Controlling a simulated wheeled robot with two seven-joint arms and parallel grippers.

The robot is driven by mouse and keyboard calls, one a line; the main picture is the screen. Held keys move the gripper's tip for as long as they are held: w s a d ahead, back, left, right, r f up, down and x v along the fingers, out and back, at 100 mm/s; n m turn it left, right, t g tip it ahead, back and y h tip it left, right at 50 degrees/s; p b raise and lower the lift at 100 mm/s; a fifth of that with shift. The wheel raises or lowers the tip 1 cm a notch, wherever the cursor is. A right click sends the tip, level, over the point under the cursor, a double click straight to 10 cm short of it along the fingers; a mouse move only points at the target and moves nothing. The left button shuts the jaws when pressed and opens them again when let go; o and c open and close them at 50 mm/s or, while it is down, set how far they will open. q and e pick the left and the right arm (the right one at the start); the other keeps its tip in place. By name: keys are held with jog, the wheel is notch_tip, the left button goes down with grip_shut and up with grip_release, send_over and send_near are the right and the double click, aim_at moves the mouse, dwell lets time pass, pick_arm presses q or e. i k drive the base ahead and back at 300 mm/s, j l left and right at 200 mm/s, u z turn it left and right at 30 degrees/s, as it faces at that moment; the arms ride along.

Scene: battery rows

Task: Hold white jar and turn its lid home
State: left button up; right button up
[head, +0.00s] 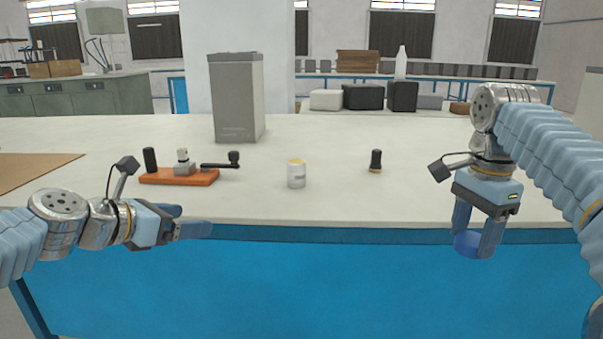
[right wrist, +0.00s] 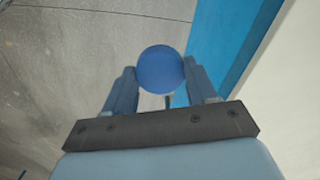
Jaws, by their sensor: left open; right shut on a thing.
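The white jar (head: 296,176) stands upright on the table, with a yellowish band at its top and a grey label low on its side. My right gripper (head: 478,250) hangs fingers-down in front of the table's front edge, right of the jar and apart from it. It is shut on a round blue lid (head: 466,243). The lid shows as a blue disc between the fingertips in the right wrist view (right wrist: 161,69). My left gripper (head: 203,230) is open and empty at the table's front edge, left of the jar, with its fingers pointing right.
An orange base (head: 180,177) with a black handle and a lever stands left of the jar. A small black-topped item (head: 376,161) stands to its right. A tall grey box (head: 237,97) stands behind. The table (head: 330,205) around the jar is clear.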

aim_at(296, 168)
jog(key=i+l, duration=0.75)
